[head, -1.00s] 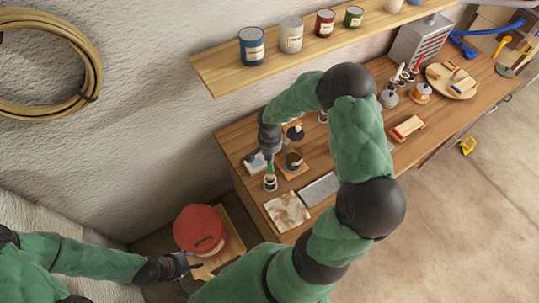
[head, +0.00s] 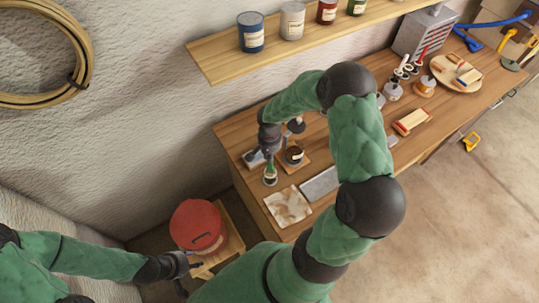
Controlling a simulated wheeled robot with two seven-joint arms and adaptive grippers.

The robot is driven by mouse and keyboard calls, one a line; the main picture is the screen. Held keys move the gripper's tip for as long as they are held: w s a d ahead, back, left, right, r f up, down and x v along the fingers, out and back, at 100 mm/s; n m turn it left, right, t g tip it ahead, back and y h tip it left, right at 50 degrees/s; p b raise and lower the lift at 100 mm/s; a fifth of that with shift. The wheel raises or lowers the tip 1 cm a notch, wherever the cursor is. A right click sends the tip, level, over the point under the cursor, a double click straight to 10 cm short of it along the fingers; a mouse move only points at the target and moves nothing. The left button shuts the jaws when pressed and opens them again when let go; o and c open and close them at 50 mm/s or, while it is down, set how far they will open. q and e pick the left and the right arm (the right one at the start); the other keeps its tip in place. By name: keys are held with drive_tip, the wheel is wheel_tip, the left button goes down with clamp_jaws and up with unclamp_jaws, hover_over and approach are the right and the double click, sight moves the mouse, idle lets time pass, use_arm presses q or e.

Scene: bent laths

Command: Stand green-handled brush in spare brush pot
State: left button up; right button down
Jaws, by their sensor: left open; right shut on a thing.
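The green-handled brush (head: 270,169) is at the left end of the workbench, upright as far as I can see. My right gripper (head: 269,156) is above it and shut on its upper part. The brush's lower end is at a small pot (head: 270,181); at this size I cannot tell whether it is fully down inside. My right arm covers the middle of the bench. My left gripper (head: 191,266) is open and empty, low at the left beside a stool, away from the brush.
A dark-topped jar (head: 294,155) stands on a wooden square close right of the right gripper. A stained cloth (head: 288,206) and a grey tray (head: 321,184) lie in front. A red cap (head: 198,226) sits on the wooden stool (head: 232,244). A shelf with tins (head: 251,34) hangs above.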

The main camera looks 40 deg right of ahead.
drive_tip(key=c, duration=1.2)
unclamp_jaws()
drive_tip(key=shift+r, duration=0.15)
wheel_tip(320, 180, up, 12)
drive_tip(key=shift+f, duration=0.1)
drive_tip(key=s+a+f+n+y+b, duration=0.15)
drive_tip(key=a+f+b, duration=0.3)
drive_tip(key=f, duration=0.45)
drive_tip(key=a+f+n+y+b, duration=0.1)
drive_tip(key=a+f+n+b, duration=0.1)
drive_tip(key=a+f+b, duration=0.5)
drive_tip(key=s+a+f+n+y+b, duration=0.1)
drive_tip(key=a+f, duration=0.3)
drive_tip(key=f, duration=0.7)
drive_tip(key=s+a+f+n+b, duration=0.1)
drive_tip(key=s+a+f+b, duration=0.2)
drive_tip(key=f, duration=0.3)
drive_tip(key=s+a+f+n+b, duration=0.1)
drive_tip(key=s+a+f+b, duration=0.1)
drive_tip(key=f, duration=0.4)
drive_tip(key=s+a+f+n+b, duration=0.1)
drive_tip(key=s+a+f+b, duration=0.2)
drive_tip(key=f, duration=0.4)
drive_tip(key=shift+s+a+y+b, duration=0.3)
drive_tip(key=shift+s+b, duration=0.55)
drive_tip(key=shift+b, duration=0.4)
